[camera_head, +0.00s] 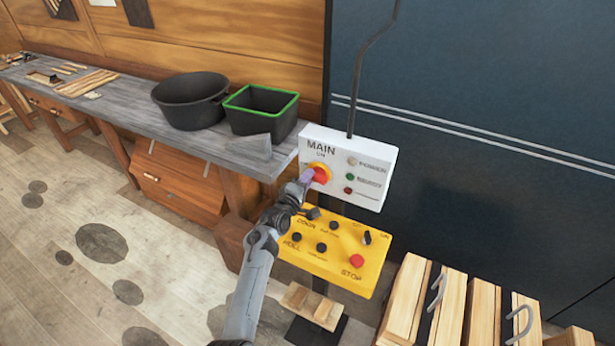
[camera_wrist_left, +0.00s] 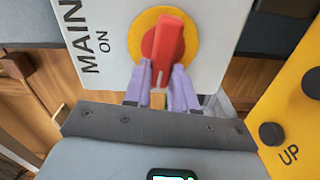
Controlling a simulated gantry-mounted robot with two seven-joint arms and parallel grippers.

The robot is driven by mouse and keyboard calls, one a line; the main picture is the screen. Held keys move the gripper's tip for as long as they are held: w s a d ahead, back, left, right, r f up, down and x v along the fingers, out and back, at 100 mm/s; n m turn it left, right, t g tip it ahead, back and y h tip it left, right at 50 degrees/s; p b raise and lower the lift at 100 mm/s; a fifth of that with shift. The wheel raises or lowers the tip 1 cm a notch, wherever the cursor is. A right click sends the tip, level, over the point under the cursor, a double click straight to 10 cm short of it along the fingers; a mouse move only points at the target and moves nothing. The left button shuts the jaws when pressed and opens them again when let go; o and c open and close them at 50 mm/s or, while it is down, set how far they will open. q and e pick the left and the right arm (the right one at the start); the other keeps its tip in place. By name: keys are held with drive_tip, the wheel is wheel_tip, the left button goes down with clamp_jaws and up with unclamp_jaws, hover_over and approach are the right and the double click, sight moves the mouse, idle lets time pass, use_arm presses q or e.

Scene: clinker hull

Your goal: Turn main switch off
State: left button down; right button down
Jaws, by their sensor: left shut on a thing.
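The main switch (camera_head: 321,174) is a red handle on a yellow disc, set in a white panel (camera_head: 372,151) marked MAIN and ON. It also shows in the left wrist view (camera_wrist_left: 169,38), where the red handle lies nearly along the line of the fingers. My left gripper (camera_head: 306,179) is at the panel, its purple fingers shut on the lower end of the red handle. The fingertips show in the left wrist view (camera_wrist_left: 161,84), one on each side of the handle. My right gripper is not in view.
A yellow control box (camera_head: 335,257) with several black knobs and a red STOP button sits below the panel. A workbench (camera_head: 150,128) at the left holds a black tub (camera_head: 190,101) and a green-rimmed bin (camera_head: 262,110). Stacked planks (camera_head: 455,308) stand at the lower right.

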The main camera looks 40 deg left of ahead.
use_arm(q)
drive_tip(key=shift+f+n, duration=0.15)
drive_tip(key=shift+n, duration=0.65)
drive_tip(key=c, duration=0.9)
unclamp_jaws()
drive_tip(key=p+v, duration=0.9)
drive_tip(key=v, duration=0.1)
drive_tip(key=shift+s+d, duration=0.1)
drive_tip(key=shift+s, duration=0.25)
